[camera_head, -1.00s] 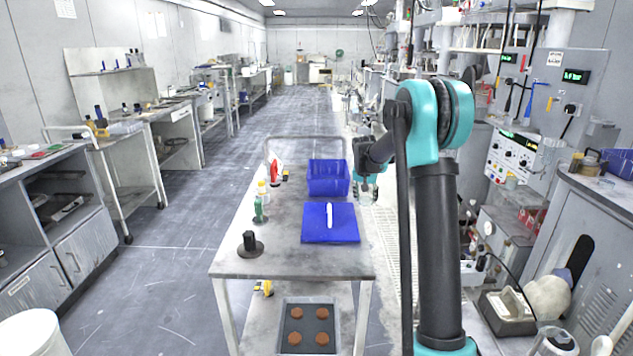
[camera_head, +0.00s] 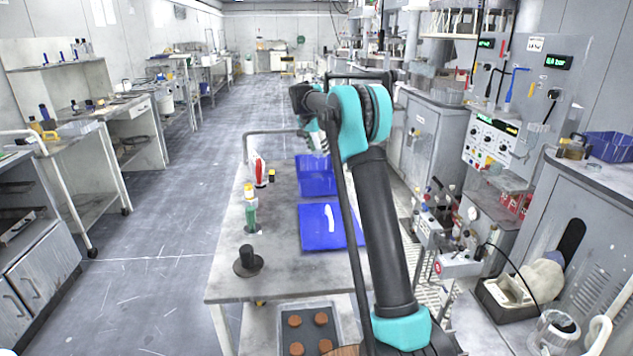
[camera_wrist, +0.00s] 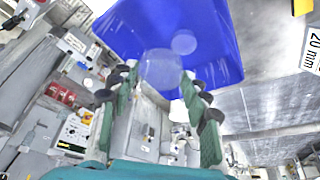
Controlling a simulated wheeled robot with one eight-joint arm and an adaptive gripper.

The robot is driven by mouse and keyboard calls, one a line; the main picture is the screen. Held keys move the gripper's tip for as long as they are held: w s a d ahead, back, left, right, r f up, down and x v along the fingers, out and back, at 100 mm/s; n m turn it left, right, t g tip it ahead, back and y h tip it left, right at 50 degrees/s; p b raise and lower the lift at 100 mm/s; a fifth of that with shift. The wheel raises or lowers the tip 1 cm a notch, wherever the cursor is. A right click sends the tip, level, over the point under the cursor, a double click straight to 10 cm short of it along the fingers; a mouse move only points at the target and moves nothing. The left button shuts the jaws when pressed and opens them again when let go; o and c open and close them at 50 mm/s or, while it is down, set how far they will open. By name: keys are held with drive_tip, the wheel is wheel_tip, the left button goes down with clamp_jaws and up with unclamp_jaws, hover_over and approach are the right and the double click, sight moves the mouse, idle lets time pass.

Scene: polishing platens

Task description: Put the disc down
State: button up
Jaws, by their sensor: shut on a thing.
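My gripper (camera_wrist: 158,90) is shut on a clear, pale disc (camera_wrist: 160,68), held between its green-lined fingertips in the wrist view. Behind the disc is a blue surface (camera_wrist: 120,25), probably the blue bin, with another pale round spot (camera_wrist: 184,42) on it. In the head view the blue bin (camera_head: 316,182) stands at the far end of the grey table (camera_head: 225,285), and my gripper (camera_head: 318,142) is above its far part. The held disc is too small to make out there. A blue mat (camera_head: 318,240) with a white strip (camera_head: 329,218) lies nearer.
A dark weight-like object (camera_head: 248,262), a green bottle (camera_head: 251,215) and a red-and-white bottle (camera_head: 258,170) stand along the table's left side. The table's front is bare. Equipment cabinets stand at right; the left aisle is clear.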

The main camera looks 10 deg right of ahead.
wheel_tip(320, 180, down, 14)
drive_tip(key=shift+f, duration=0.2)
idle(0.4)
drive_tip(key=o, duration=1.2)
drive_tip(key=shift+o, duration=0.2)
drive_tip(key=v, duration=1.2)
drive_tip(key=shift+d, duration=0.1)
